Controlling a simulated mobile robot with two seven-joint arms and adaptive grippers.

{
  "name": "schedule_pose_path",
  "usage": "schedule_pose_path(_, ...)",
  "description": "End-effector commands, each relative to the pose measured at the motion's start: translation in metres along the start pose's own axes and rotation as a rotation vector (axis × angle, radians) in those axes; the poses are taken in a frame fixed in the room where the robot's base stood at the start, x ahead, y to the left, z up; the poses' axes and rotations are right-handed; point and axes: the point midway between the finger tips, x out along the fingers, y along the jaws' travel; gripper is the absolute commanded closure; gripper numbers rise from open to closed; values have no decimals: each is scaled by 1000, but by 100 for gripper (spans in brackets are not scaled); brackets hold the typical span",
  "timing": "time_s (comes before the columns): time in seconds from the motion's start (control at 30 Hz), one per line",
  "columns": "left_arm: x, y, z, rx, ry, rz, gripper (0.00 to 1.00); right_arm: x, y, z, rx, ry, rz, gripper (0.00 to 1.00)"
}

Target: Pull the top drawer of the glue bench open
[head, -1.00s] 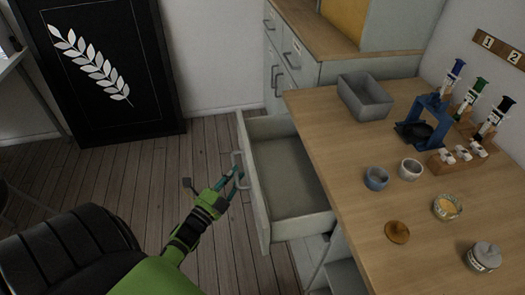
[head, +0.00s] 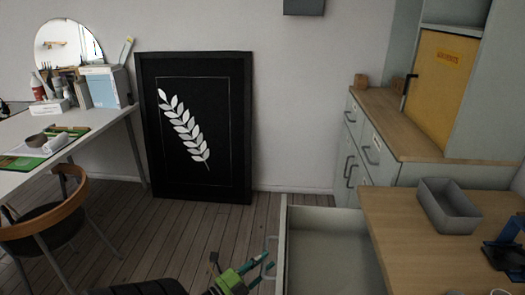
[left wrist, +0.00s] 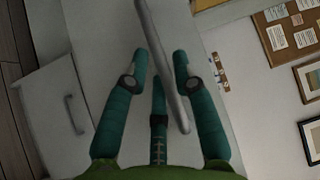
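The top drawer (head: 330,248) of the glue bench (head: 400,205) stands pulled out, its grey inside empty where it shows. Its front is at the left, and the lower part is cut off by the picture edge. My left gripper (head: 267,264) is at the drawer's handle (head: 268,272). In the left wrist view, the handle bar (left wrist: 163,60) runs between the teal fingers of my left gripper (left wrist: 160,65). The fingers are apart, with a small gap beside the bar, so they look open around it. My right gripper is not in view.
A grey bin (head: 448,208) and part of a blue stand (head: 508,255) are on the bench top. A grey cabinet (head: 375,160) stands behind the bench. A black framed leaf picture (head: 195,180) leans on the wall. A chair (head: 45,225) is at the left. Wooden floor lies clear between.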

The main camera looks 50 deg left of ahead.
Motion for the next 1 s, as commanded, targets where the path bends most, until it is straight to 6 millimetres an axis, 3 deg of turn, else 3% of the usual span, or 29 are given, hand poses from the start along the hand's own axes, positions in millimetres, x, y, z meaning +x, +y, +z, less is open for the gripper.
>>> schedule_pose_path(0.37, -5, 1, 0, -3, -1, 1, 70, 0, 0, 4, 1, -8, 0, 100)
schedule_pose_path(0.8, -89, 1, 0, -2, -4, 3, 70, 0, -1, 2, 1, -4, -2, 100)
schedule_pose_path(1.0, -114, 0, 0, -2, -2, 1, 70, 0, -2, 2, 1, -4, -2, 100)
